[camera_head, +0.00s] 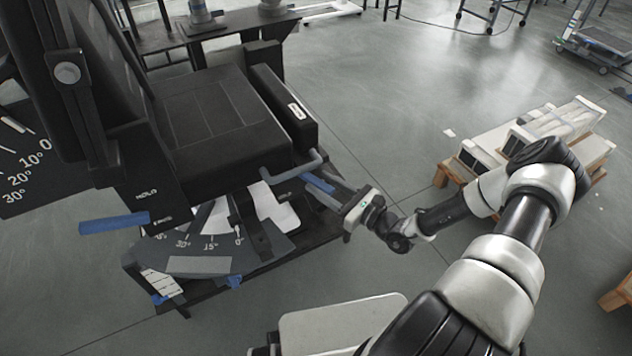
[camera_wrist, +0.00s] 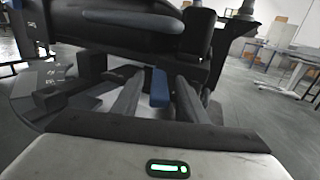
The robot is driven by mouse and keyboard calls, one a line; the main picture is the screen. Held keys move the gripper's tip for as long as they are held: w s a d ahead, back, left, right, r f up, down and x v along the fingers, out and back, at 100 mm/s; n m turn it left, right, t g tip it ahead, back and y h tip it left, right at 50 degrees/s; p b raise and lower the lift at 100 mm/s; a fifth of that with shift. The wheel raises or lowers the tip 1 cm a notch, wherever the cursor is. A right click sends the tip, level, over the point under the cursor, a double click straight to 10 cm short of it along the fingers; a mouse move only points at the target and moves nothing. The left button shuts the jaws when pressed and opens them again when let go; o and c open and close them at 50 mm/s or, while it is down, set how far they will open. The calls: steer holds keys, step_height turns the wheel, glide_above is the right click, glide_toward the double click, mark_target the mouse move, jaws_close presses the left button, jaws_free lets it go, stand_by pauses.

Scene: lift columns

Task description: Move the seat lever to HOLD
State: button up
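A black seat (camera_head: 215,118) stands at the left in the head view. One blue-handled lever (camera_head: 113,223) sticks out at its near left side, below a panel (camera_head: 150,200) lettered HOLD with a second, smaller word under it. Another blue handle (camera_head: 318,183) is at the seat's right side, under a grey bent bar (camera_head: 290,170). My gripper (camera_head: 329,193) is at this right-hand blue handle. In the wrist view the fingers (camera_wrist: 158,78) are apart, with the blue handle (camera_wrist: 160,92) showing between them. Contact cannot be made out.
A dial plate with degree marks (camera_head: 205,252) lies under the seat, and another scale (camera_head: 22,165) is at the far left. Boxes on a wooden pallet (camera_head: 545,130) stand at the right. A dark table (camera_head: 150,42) is behind the seat.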

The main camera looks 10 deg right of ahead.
mark_target(313, 180)
steer(key=shift+x, duration=1.35)
jaws_close()
